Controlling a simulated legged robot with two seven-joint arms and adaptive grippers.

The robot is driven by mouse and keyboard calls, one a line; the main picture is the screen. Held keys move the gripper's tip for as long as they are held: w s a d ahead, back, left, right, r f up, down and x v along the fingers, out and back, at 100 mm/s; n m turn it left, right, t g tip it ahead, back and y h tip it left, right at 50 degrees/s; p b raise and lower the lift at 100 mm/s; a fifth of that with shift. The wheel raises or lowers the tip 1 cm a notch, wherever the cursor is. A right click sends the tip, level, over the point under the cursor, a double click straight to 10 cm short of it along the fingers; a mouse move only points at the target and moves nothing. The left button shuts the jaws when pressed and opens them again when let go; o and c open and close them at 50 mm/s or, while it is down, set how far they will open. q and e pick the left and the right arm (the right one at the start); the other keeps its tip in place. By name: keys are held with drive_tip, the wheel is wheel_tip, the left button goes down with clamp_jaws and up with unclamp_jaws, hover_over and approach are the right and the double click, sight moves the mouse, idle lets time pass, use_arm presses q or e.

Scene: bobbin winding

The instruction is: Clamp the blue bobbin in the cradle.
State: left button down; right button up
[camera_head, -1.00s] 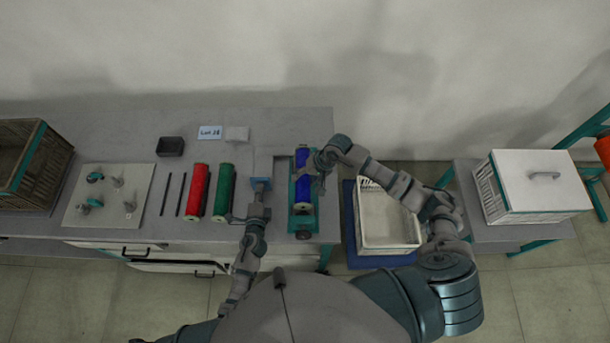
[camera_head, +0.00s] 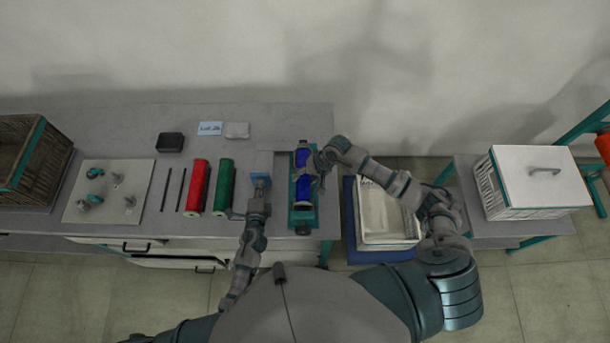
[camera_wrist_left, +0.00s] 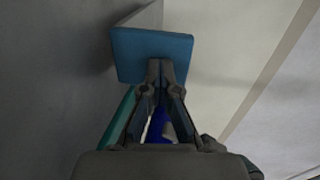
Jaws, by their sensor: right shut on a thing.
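The blue bobbin (camera_head: 302,193) lies lengthwise in the teal cradle (camera_head: 302,220) near the bench's right end. My right gripper (camera_head: 316,164) reaches over it from the right and is shut on it, hiding part of its middle. My left gripper (camera_head: 260,188) is left of the cradle, apart from the bobbin. Its fingers are close together in the left wrist view (camera_wrist_left: 160,72), at the lower edge of a blue plate (camera_wrist_left: 150,52). The plate also shows in the head view (camera_head: 260,179). The fingers look shut on it, but the contact is partly hidden.
A red bobbin (camera_head: 196,187) and a green bobbin (camera_head: 224,187) lie left of my left gripper, beside two dark rods (camera_head: 172,190). A board with small parts (camera_head: 80,208) is further left. A white crate (camera_head: 388,240) stands right of the bench. A lidded box (camera_head: 530,180) is far right.

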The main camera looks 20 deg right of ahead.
drive_tip(key=shift+f, duration=0.5)
drive_tip(key=o, duration=1.4)
drive_tip(key=shift+r, duration=0.1)
